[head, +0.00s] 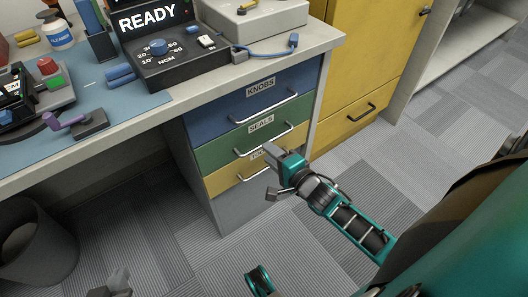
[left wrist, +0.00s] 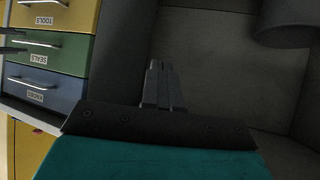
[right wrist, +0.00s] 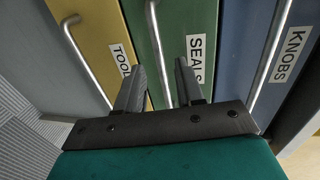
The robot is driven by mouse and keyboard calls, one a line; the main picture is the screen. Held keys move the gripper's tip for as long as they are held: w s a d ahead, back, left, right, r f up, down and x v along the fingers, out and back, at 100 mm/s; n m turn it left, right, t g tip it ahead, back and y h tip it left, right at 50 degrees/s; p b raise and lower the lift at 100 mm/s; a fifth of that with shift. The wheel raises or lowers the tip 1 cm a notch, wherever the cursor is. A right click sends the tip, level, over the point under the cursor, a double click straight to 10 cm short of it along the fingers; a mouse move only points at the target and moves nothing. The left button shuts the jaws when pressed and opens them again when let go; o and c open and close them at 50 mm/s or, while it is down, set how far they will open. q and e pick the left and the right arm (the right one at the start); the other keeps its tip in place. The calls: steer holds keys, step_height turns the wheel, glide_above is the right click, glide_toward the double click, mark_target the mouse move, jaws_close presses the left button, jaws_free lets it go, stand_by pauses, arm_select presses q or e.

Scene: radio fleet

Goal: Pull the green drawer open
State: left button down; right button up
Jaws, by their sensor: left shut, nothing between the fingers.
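The green drawer (head: 214,153), labelled SEALS, is the middle of three stacked drawers and looks shut. Its metal bar handle (right wrist: 156,45) runs between the spread fingers of my right gripper (right wrist: 158,75) in the right wrist view. In the head view the right gripper (head: 270,171) is in front of the drawers, and it hides part of the yellow drawer's label. I cannot tell whether its fingers touch the handle. My left gripper (head: 118,284) is low at the bottom left of the head view; its fingers (left wrist: 160,84) are together and empty.
The blue KNOBS drawer (head: 238,108) is above and the yellow TOOLS drawer (head: 222,182) below, each with a bar handle. A yellow cabinet (head: 358,55) stands to the right. A bin (head: 35,245) is under the desk (head: 150,118). The floor before the drawers is clear.

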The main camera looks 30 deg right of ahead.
steer(key=shift+b+x, duration=0.45)
steer(key=shift+x, duration=1.45)
steer(key=shift+c, duration=0.3)
jaws_close()
